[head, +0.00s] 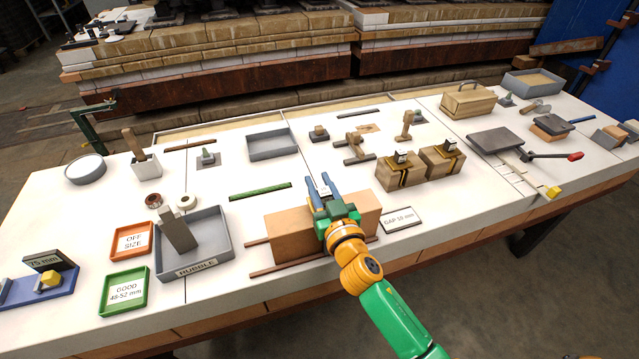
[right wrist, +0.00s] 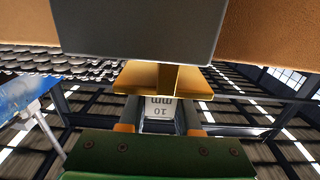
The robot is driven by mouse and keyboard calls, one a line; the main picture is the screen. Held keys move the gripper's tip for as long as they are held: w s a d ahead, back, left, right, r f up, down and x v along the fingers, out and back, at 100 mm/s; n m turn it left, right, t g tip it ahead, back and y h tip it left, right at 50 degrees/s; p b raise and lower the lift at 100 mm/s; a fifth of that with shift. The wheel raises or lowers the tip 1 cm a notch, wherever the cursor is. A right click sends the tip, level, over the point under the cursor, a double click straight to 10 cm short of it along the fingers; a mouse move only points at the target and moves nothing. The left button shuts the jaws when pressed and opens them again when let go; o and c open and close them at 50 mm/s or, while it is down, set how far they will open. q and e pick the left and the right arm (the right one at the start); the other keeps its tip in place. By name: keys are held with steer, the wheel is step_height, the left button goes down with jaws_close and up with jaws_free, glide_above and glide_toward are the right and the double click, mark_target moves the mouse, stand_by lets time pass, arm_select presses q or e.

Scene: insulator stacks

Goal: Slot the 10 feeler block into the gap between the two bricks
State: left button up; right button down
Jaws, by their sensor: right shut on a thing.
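Two orange-tan bricks, the left brick (head: 290,237) and the right brick (head: 362,210), stand at the table's front middle. My right gripper (head: 324,191) is at the gap between them and covers most of it. It is shut on the 10 feeler block (right wrist: 140,30), which has a grey body, a brass-coloured handle and a "10 mm" label. In the right wrist view the grey body lies between the left brick (right wrist: 25,22) and the right brick (right wrist: 270,35). I cannot tell how deep it sits in the gap. My left gripper is not in view.
A "GAP 10 mm" sign (head: 397,219) lies right of the bricks. Two wooden blocks (head: 400,177) with brass-handled pieces stand behind right. A green strip (head: 260,191) lies behind the bricks. The grey rubble tray (head: 213,225) is to the left.

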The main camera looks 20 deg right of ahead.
steer(key=shift+f+b, duration=0.95)
steer(key=shift+f, duration=0.05)
steer(key=c, duration=0.5)
jaws_free()
steer(key=shift+r, duration=0.1)
steer(key=s, duration=0.7)
steer(key=shift+s+d+b, duration=0.1)
steer(key=shift+b, duration=0.25)
